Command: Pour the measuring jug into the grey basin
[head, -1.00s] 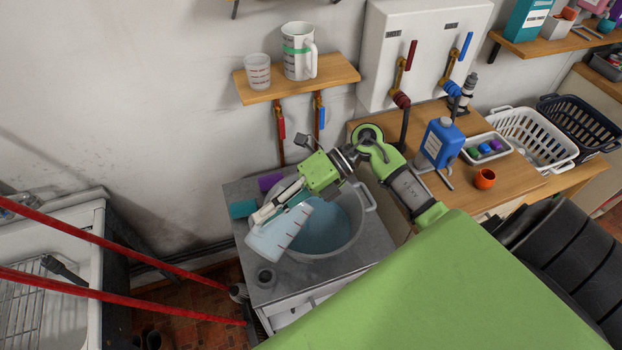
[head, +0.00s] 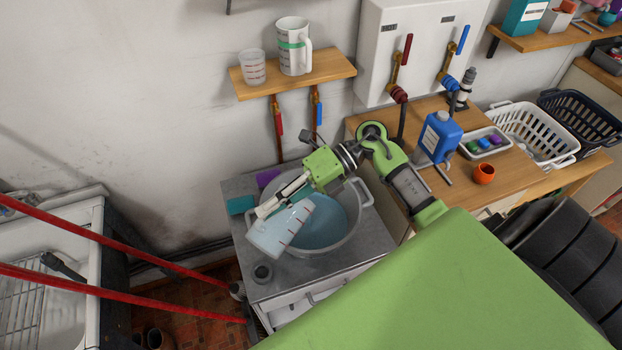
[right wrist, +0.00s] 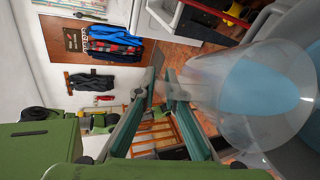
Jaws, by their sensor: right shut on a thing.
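The measuring jug (head: 280,232) is translucent with red marks. It is tilted well over on its side, above the left part of the grey basin (head: 352,233). My right gripper (head: 266,209) is shut on the jug from its upper side. The basin holds blue liquid (head: 325,225) and stands on a grey worktop. In the right wrist view the jug (right wrist: 215,85) fills the right side, beside my fingertips (right wrist: 161,88). Blue shows in or through it; I cannot tell which. No falling stream is clear. My left gripper is not in view.
A teal block (head: 241,204), a purple block (head: 268,178) and a dark round item (head: 262,272) lie on the worktop (head: 290,285). A shelf (head: 325,75) above holds a cup (head: 252,67) and a white pitcher (head: 292,48). A blue bottle (head: 440,138) stands right.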

